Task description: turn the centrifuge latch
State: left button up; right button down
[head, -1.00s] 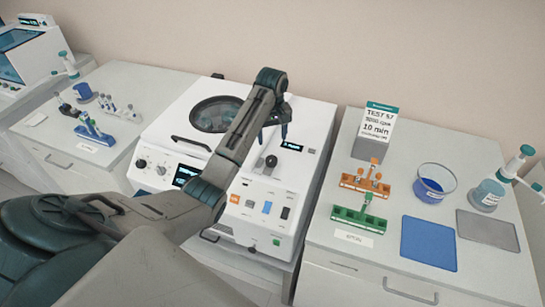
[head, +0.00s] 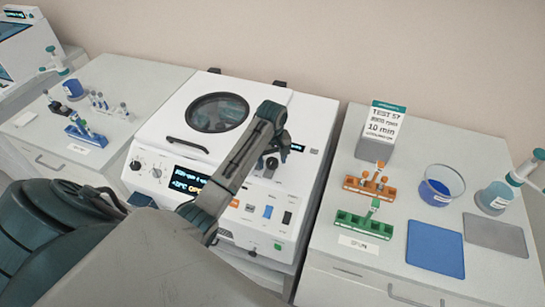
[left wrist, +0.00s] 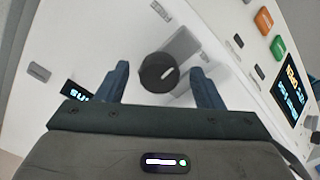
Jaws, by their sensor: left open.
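The centrifuge (head: 310,115) is a white box with a round dark window in its closed lid. In the head view the latch (head: 271,163) is a small dark shape partly hidden by my left gripper (head: 284,147). In the left wrist view the left gripper (left wrist: 160,82) is open, with one finger on each side of the knob and clear gaps to both. My right gripper is not in view.
A green rack (head: 362,225) and an orange rack (head: 368,187) stand on the right counter with a blue bowl (head: 440,187) and a blue mat (head: 435,249). A sign box (head: 382,128) is behind. Tubes and a blue rack (head: 84,130) stand on the left counter.

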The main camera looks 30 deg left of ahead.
pick_arm(q)
jog(key=c, duration=1)
jog(key=m, duration=0.4)
jog(key=shift+m, duration=0.3)
jog(key=m, duration=0.4)
jog(key=shift+m, duration=0.3)
jog(key=m, duration=0.4)
jog(key=shift+w+a+r+m, duration=0.1)
jog(key=shift+m, duration=2.3)
